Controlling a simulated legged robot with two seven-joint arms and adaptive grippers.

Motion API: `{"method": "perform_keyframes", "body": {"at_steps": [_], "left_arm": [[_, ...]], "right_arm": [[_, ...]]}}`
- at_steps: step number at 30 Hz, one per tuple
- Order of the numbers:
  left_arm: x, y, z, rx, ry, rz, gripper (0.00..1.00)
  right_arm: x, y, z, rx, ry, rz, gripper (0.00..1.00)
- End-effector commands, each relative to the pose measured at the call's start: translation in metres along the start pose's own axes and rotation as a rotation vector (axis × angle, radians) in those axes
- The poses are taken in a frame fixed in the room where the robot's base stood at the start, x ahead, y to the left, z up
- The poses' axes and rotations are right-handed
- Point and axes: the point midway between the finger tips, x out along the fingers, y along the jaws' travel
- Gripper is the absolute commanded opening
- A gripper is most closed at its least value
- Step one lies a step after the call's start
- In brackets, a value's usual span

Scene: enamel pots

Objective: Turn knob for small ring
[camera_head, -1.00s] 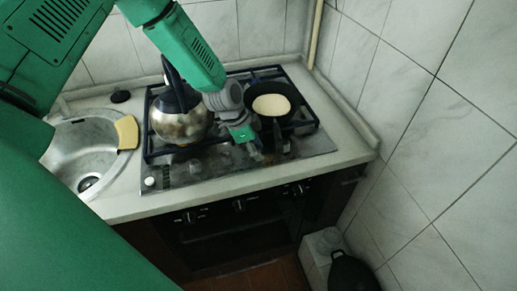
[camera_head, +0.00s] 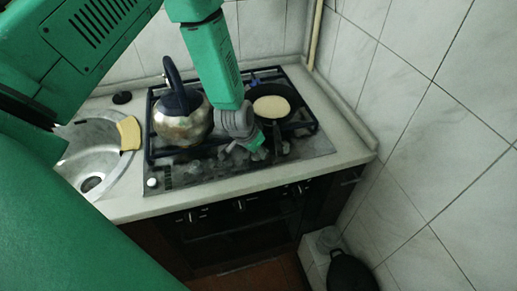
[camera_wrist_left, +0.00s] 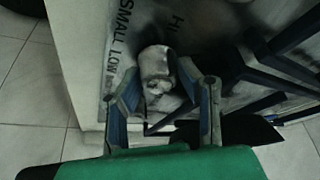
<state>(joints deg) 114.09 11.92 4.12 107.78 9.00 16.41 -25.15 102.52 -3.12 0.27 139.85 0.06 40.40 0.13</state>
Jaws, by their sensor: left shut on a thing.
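The hob's front strip (camera_head: 215,174) carries the knobs and printed labels. A metal knob (camera_wrist_left: 155,62) sits between the fingers of my left gripper (camera_wrist_left: 162,85) in the left wrist view, beside the printed words "SMALL", "LOW" and "HI". The gripper is shut on this knob. In the head view my left gripper (camera_head: 262,153) is low over the right part of the front strip, in front of the pan, and hides the knob. The small ring itself cannot be made out. My right gripper is not in view.
A steel kettle (camera_head: 181,125) stands on the left of the hob. A dark pan (camera_head: 292,120) with a pale round food (camera_head: 271,107) stands at the back right, just behind my gripper. A sink (camera_head: 88,150) with a yellow sponge (camera_head: 129,133) is at the left. A tiled wall closes the right side.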

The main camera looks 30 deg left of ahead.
Motion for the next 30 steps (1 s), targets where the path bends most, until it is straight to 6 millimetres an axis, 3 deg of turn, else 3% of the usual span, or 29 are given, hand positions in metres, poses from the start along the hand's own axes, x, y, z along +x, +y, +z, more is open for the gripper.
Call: {"method": "perform_keyframes", "body": {"at_steps": [10, 27, 28, 29, 30], "left_arm": [[0.0003, 0.0, 0.0059, -0.132, -0.013, -0.056, 0.02], [0.0005, 0.0013, 0.008, -0.157, -0.018, -0.063, 0.02], [0.0005, 0.0013, 0.008, -0.157, -0.018, -0.063, 0.41], [0.0005, 0.0013, 0.0077, -0.157, -0.017, -0.063, 0.51], [0.0005, 0.0013, 0.0071, -0.156, -0.016, -0.063, 0.51]], "right_arm": [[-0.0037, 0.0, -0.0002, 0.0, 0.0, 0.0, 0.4], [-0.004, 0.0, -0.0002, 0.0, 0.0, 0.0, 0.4], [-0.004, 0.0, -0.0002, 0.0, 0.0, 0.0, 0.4], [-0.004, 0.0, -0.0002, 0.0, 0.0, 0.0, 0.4], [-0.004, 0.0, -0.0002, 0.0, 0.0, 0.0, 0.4]]}}
